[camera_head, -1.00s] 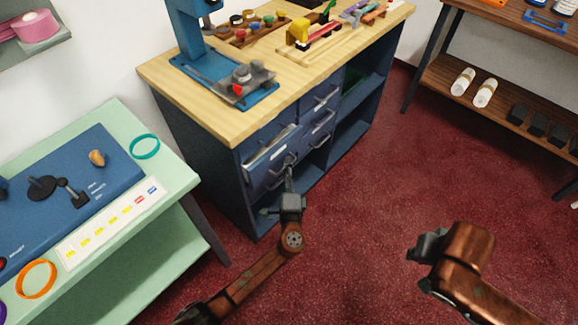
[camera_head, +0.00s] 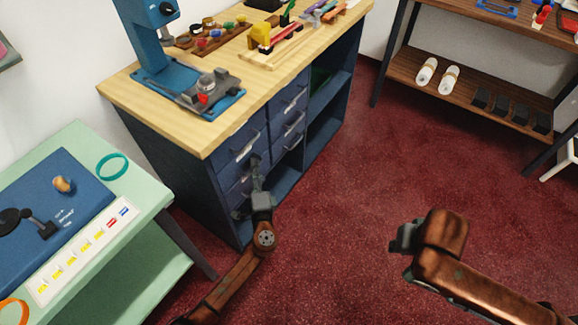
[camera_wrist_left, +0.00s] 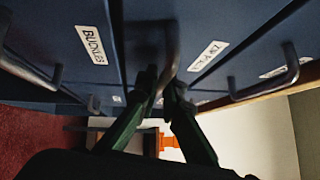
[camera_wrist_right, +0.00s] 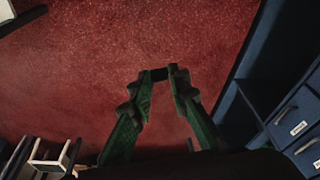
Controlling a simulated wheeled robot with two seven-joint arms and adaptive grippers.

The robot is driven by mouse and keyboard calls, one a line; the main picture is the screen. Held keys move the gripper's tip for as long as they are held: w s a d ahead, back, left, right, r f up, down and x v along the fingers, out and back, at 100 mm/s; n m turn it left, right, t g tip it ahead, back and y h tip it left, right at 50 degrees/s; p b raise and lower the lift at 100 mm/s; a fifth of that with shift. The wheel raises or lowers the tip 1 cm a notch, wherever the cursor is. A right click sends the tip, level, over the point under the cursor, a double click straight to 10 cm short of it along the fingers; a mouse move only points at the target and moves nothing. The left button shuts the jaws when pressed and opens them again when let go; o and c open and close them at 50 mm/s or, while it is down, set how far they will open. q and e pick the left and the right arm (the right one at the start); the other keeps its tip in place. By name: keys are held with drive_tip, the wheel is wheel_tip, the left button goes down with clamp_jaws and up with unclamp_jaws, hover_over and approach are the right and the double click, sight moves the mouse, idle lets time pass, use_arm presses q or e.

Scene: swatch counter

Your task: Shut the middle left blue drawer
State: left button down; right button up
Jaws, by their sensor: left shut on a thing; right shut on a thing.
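The middle left blue drawer (camera_head: 234,197) is in the left column of the cabinet under the wooden counter. Its front looks about level with the drawer above (camera_head: 232,150); any small gap cannot be told. My left gripper (camera_head: 256,160) is at this drawer's front. In the left wrist view its fingertips (camera_wrist_left: 163,88) close around a dark bar handle (camera_wrist_left: 168,60). A white label shows beside it. My right gripper (camera_head: 398,240) is over the red floor, away from the cabinet. In the right wrist view its fingertips (camera_wrist_right: 166,76) close on a small dark thing that I cannot identify.
Right-column drawers (camera_head: 288,106) and open shelves (camera_head: 325,110) adjoin the left column. A mint table (camera_head: 150,185) stands close to my left arm. A brown shelf (camera_head: 470,95) stands at the back right. The red floor (camera_head: 345,190) between is clear.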

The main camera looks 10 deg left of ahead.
use_arm(q)
drive_tip(key=c, duration=2.3)
unclamp_jaws()
drive_tip(key=shift+a, duration=0.35)
drive_tip(key=shift+c, duration=0.2)
drive_tip(key=shift+o, duration=1.2)
drive_tip(key=shift+d, duration=0.1)
drive_tip(key=v, duration=1.2)
drive_tip(key=shift+w+d+f, duration=0.1)
